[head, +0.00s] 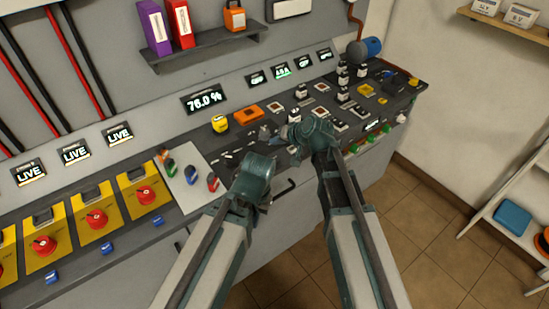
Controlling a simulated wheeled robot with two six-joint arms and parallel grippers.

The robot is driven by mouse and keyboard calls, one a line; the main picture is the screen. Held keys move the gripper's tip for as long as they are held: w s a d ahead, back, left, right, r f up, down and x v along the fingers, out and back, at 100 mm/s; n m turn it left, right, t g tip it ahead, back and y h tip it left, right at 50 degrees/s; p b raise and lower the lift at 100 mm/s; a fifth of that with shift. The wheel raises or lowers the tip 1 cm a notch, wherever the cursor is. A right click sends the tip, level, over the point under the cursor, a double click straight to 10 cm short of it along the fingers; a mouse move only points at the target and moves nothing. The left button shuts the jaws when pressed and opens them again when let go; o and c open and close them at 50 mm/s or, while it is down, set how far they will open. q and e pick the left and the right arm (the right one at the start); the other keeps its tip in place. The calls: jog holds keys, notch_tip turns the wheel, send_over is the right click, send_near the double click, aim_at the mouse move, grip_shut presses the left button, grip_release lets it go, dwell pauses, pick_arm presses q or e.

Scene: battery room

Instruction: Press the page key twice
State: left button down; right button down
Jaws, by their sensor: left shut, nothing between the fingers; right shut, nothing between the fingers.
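The console (205,150) runs along the wall with many small keys and knobs. Their labels are too small to read, so I cannot tell which is the page key. My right gripper (268,134) is shut and empty, low over the middle of the console among small keys; I cannot tell whether it touches one. My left gripper (258,180) is shut and empty at the console's front edge, lower and to the left of the right one. The wrists and arms hide part of the panel around them.
A display (204,98) reads 76.0 %. Smaller lit displays (281,69) stand to its right. Yellow plates with red rotary switches (97,218) fill the left. A yellow knob (220,124) and an orange block (247,115) stand behind the grippers. Tiled floor (430,240) is clear at right.

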aim_at(273, 160)
dwell(0.9)
